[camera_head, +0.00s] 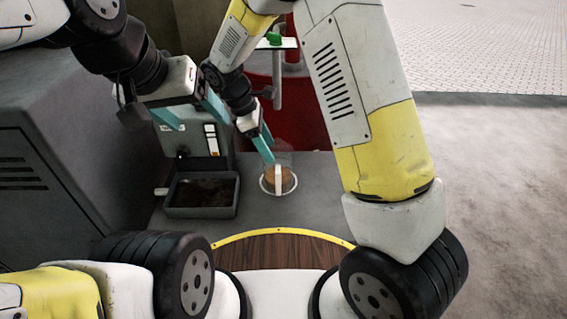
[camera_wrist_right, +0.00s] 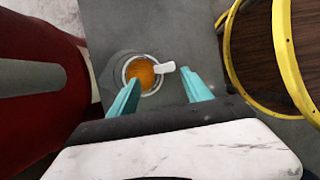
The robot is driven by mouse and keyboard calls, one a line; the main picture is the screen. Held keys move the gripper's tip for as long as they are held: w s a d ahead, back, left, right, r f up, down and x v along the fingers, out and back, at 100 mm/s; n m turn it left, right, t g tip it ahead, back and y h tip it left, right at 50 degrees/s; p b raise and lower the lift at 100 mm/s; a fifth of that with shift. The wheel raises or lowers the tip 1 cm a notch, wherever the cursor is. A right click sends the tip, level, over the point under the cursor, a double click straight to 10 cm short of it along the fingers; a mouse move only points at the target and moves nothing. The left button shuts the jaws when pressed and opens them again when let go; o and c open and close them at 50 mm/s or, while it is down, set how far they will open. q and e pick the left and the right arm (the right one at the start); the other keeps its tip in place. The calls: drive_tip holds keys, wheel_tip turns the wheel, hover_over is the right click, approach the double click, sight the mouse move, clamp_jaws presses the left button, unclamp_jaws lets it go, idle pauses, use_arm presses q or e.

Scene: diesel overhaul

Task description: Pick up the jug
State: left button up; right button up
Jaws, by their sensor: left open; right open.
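The jug (camera_head: 290,180) is clear, with orange-brown liquid inside and a white handle, and stands upright on the grey surface. In the right wrist view the jug (camera_wrist_right: 127,72) is seen from above, its handle pointing right. My right gripper (camera_head: 262,147) is just above and behind the jug in the head view. My left gripper (camera_head: 191,112) is open and empty, above the grey machine left of the jug.
A dark tray (camera_head: 203,212) juts from the grey machine (camera_head: 166,140), just left of the jug. A red drum (camera_head: 312,115) stands behind. A wooden top with a yellow rim (camera_head: 285,231) lies in front. The grey surface (camera_head: 320,200) right of the jug is clear.

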sight(280, 167)
drive_tip(key=x, duration=0.8)
drive_tip(key=shift+c, duration=0.5)
clamp_jaws()
drive_tip(key=shift+r, duration=0.1)
